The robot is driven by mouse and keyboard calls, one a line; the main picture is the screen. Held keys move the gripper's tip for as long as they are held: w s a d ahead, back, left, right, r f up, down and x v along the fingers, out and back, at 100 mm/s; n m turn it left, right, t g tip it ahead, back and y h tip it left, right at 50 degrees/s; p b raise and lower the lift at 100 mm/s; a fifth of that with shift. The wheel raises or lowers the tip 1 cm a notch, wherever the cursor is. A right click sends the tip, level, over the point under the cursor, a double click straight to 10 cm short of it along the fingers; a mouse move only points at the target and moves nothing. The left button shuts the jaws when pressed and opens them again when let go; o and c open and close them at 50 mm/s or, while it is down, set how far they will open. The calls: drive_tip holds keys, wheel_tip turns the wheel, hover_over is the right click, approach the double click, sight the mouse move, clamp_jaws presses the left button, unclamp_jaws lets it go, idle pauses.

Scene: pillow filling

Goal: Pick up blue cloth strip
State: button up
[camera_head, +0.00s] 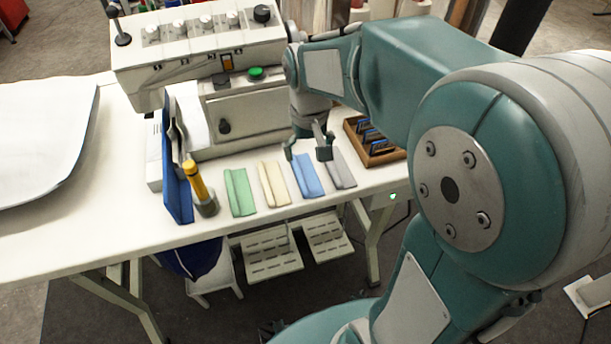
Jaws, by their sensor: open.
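A blue cloth strip (307,177) lies on the white table, third from the left in a row of cloth strips. Its lower end points toward the table's front edge. My gripper (308,157) points down over the far end of the blue strip and the grey strip (342,169). Its two fingers are apart, with nothing held between them. One finger is by the blue strip's upper left side and the other is toward the grey strip. I cannot tell the exact height of the fingertips above the strips.
A green strip (239,192) and a cream strip (273,184) lie to the left. A large machine (215,70) stands behind. A yellow-handled tool (197,185) and blue panel (175,170) stand at the left.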

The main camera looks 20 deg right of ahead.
sight(309, 184)
wheel_tip(309, 184, down, 4)
drive_tip(key=shift+a, duration=0.15)
drive_tip(key=f, duration=0.5)
drive_tip(key=shift+d+f, duration=0.3)
drive_tip(key=c, duration=1.1)
